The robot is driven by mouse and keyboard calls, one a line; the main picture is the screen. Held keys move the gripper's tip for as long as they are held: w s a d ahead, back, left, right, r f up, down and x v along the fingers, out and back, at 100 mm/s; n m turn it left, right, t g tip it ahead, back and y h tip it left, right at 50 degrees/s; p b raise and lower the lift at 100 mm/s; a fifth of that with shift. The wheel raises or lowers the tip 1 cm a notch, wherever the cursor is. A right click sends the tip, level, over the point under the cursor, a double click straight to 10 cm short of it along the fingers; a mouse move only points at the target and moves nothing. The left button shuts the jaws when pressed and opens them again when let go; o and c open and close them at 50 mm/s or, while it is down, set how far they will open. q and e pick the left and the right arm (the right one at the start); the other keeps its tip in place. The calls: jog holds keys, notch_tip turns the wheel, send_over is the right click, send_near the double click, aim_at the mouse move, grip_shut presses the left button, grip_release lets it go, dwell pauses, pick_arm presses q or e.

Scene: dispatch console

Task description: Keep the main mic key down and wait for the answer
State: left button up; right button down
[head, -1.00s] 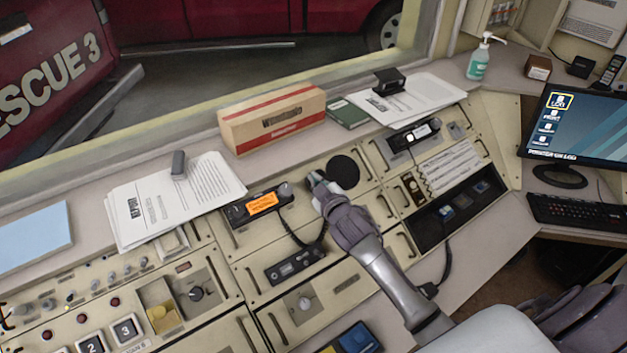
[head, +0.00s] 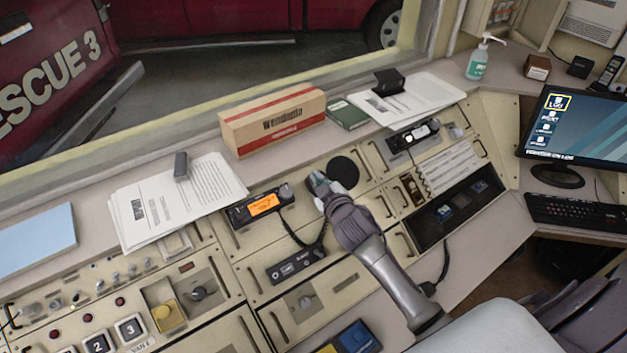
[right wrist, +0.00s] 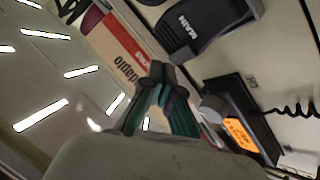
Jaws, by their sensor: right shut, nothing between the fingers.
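A dark grey unit lettered MAIN (right wrist: 188,27) shows at the top of the right wrist view. In the head view I cannot single it out; my right gripper covers that part of the console. My right gripper (head: 318,183) is over the console, just left of a round black disc (head: 343,172) and right of the radio with the orange screen (head: 262,205). In the right wrist view its dark green fingers (right wrist: 163,75) are together with nothing between them. I cannot tell whether the tips touch a key. My left gripper is not in view.
A coiled cord runs near the radio. Numbered keys (head: 130,329) are at the lower left. A monitor (head: 578,125) and keyboard (head: 575,212) stand at the right.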

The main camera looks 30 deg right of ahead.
jog(key=s+r+p, duration=0.1)
jog(key=r+p, duration=0.1)
jog(key=s+r+p, duration=0.1)
jog(key=r+p, duration=0.1)
jog(key=shift+s+d, duration=0.2)
jog(key=shift+s, duration=0.15)
dwell(0.3)
